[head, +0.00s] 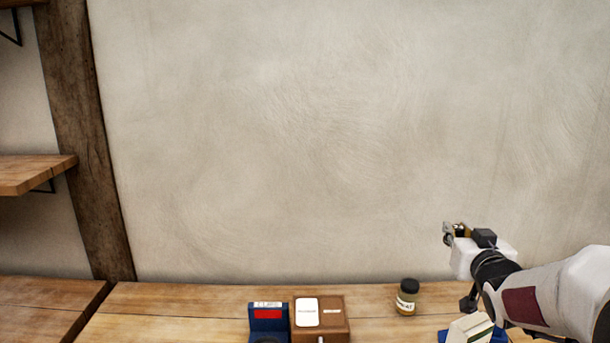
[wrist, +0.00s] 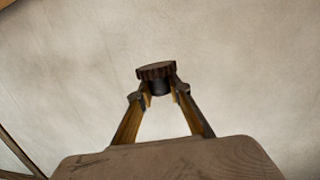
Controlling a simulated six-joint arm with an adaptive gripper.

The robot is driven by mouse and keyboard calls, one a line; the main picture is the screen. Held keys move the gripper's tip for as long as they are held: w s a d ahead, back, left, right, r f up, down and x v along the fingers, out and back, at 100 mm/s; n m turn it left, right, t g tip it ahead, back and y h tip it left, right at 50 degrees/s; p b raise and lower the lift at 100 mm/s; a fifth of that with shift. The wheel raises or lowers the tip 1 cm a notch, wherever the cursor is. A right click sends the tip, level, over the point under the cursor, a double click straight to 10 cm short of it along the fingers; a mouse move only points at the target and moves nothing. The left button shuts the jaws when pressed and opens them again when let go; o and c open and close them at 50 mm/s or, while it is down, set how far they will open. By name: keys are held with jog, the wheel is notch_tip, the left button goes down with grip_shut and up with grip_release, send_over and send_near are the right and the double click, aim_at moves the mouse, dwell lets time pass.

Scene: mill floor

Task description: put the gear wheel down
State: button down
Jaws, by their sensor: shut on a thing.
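In the wrist view a dark brown gear wheel (wrist: 156,71) with a toothed rim sits between the fingertips of my gripper (wrist: 159,88). The gripper is shut on the hub below the toothed rim. Behind the wheel only plain wall shows. In the head view my gripper (head: 455,231) is at the right, raised above the table and in front of the wall. The gear wheel is too small or hidden to make out clearly there.
A wooden table (head: 190,310) runs along the wall. On it stand a blue box (head: 268,330) with a red panel, a brown box (head: 333,312) with a white label, and a dark-lidded jar (head: 406,298). A white and blue object (head: 470,330) lies below my arm. Table left of the boxes is clear.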

jog(key=w+a+f, duration=0.4)
jog(key=a+f, duration=0.2)
jog(key=a, duration=0.2)
jog(key=s+a+f+y, duration=0.1)
jog(key=s+a+f, duration=0.2)
jog(key=f, duration=0.3)
jog(key=s+a+f+n+y, duration=0.1)
jog(key=s+a+f, duration=0.3)
jog(key=a+f, duration=0.1)
jog(key=shift+a+f, duration=0.15)
jog(key=shift+f, duration=0.35)
dwell(0.8)
